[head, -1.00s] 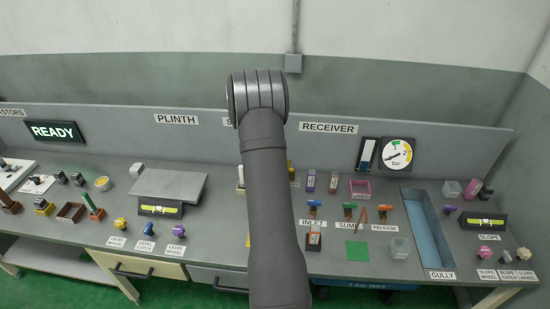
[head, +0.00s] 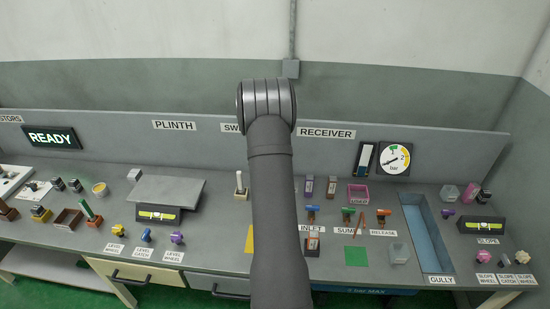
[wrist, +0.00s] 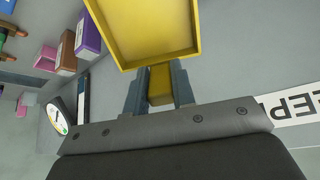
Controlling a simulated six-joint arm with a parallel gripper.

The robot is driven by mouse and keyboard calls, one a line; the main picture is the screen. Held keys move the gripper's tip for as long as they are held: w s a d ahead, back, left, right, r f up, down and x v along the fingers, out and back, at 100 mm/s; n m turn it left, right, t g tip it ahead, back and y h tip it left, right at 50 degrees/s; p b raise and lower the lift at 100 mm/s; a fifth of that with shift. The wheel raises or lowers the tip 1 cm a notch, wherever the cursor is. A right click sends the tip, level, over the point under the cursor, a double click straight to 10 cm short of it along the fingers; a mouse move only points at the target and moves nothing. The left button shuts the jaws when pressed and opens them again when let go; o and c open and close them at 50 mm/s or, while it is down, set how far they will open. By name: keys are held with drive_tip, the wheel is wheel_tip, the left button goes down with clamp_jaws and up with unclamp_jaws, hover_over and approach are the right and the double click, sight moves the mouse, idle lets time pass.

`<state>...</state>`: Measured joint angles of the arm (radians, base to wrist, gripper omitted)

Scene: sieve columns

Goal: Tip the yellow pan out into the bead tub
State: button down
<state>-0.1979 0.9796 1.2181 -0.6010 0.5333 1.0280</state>
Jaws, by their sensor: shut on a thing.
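The yellow pan (wrist: 150,30) fills the top middle of the wrist view, with its raised rim showing and no beads visible in the part I see. My gripper (wrist: 160,85) is shut on the pan's short yellow handle, one grey finger on each side.
A clear tub (head: 399,253) stands right of a green square (head: 356,256). A blue gully (head: 427,238) lies further right. A grey plinth plate (head: 168,189) is at left.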

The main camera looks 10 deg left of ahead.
drive_tip(key=shift+w+d+g, duration=0.35)
drive_tip(key=shift+w+g, duration=0.35)
drive_tip(key=shift+g, duration=0.1)
drive_tip(key=shift+w+d+f+g+y, duration=0.1)
drive_tip(key=shift+w+d+g+y, duration=0.15)
drive_tip(key=shift+w+g+y, duration=0.6)
drive_tip(key=shift+w+d+g+y, duration=0.25)
drive_tip(key=shift+w+g, duration=0.2)
drive_tip(key=shift+g, duration=0.8)
